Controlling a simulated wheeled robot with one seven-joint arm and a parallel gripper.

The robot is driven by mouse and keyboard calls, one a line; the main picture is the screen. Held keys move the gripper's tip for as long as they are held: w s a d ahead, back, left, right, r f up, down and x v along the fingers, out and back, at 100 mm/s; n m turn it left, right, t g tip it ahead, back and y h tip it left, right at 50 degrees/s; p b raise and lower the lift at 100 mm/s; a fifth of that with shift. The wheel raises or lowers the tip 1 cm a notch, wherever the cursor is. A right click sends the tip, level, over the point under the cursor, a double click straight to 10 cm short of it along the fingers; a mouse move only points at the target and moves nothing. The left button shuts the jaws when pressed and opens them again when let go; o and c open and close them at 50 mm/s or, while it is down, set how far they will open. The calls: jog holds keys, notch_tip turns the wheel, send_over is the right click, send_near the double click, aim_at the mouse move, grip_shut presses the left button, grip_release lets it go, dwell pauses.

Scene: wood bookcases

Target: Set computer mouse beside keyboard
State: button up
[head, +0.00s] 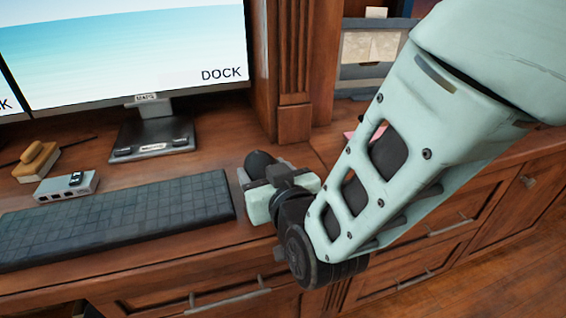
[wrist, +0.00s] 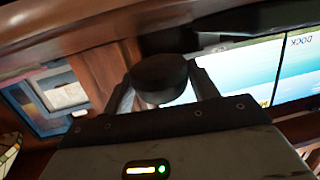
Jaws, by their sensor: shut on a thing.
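The dark keyboard (head: 115,220) lies flat on the wooden desk, at the lower left of the head view. My gripper (head: 258,175) is just off the keyboard's right end, low near the desk. It is shut on a black rounded thing, which I take to be the computer mouse (head: 260,160). In the wrist view the mouse (wrist: 159,77) sits between the two fingers of my gripper (wrist: 163,92). The fingers hide part of it. I cannot tell whether its underside touches the desk.
A monitor (head: 140,50) on a dark stand (head: 152,138) is behind the keyboard. A small grey hub (head: 67,186) and a yellow-brown item (head: 36,160) lie at left. A wooden pillar (head: 292,70) rises behind my gripper. Drawers (head: 420,265) are below the desk edge.

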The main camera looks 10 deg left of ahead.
jog(key=shift+f, duration=1.7)
jog(key=shift+b, duration=0.3)
jog(key=shift+f, duration=0.15)
jog(key=o, duration=1)
jog(key=shift+r, duration=0.2)
jog(key=v, duration=1.2)
jog(key=shift+s+p, duration=0.1)
jog(key=shift+p, duration=0.2)
jog(key=shift+d, duration=0.1)
